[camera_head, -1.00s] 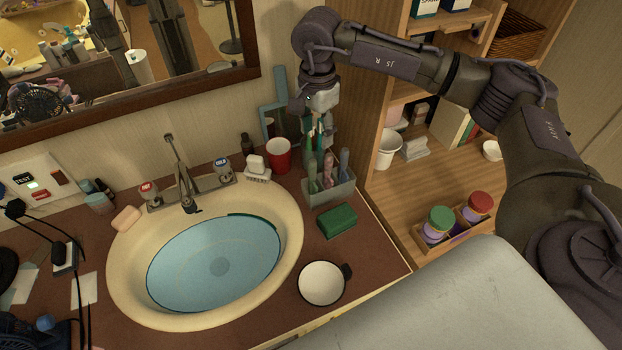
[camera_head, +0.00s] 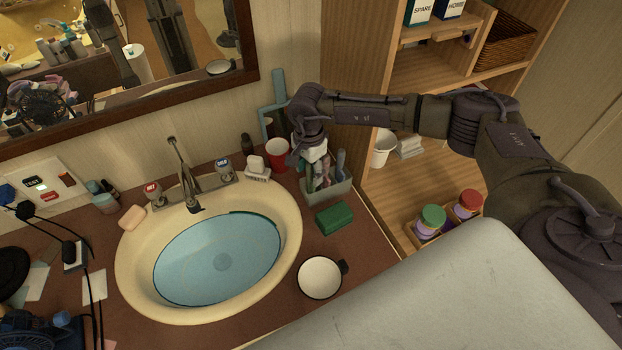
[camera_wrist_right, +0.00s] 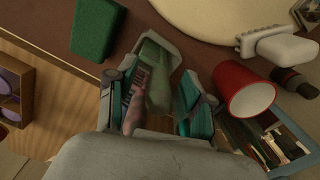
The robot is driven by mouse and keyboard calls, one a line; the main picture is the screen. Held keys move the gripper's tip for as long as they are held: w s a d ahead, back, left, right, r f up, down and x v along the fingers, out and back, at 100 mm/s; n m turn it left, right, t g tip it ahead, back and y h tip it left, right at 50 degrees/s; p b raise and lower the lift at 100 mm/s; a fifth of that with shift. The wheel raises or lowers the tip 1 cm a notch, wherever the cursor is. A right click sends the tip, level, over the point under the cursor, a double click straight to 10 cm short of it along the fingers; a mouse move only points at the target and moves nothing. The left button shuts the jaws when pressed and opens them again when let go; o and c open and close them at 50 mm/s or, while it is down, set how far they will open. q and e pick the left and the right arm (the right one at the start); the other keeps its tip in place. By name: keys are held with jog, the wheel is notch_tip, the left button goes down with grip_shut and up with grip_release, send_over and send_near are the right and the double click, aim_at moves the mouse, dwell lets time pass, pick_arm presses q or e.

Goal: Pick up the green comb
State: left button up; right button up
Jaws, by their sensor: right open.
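A grey holder (camera_head: 341,190) stands on the counter right of the sink, with several upright grooming items in it. My right gripper (camera_head: 315,168) is above and over the holder, pointing down. In the right wrist view its two teal-padded fingers (camera_wrist_right: 158,108) are apart. A pink handled item (camera_wrist_right: 134,102) and a pale green shape (camera_wrist_right: 158,85) lie between them. I cannot tell for certain which piece is the green comb; the gripper partly hides the holder's contents. My left gripper is not in view.
A red cup (camera_head: 277,154) stands close left of the holder and a green block (camera_head: 335,217) lies in front of it. A white mug (camera_head: 320,278) is nearer. The sink (camera_head: 130,262) holds water. Wooden shelves (camera_head: 385,215) stand at right.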

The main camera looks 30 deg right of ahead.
grip_shut()
jog(key=shift+r, duration=0.1)
notch_tip(320, 180, up, 9)
jog(key=b, duration=0.3)
jog(key=shift+r, duration=0.45)
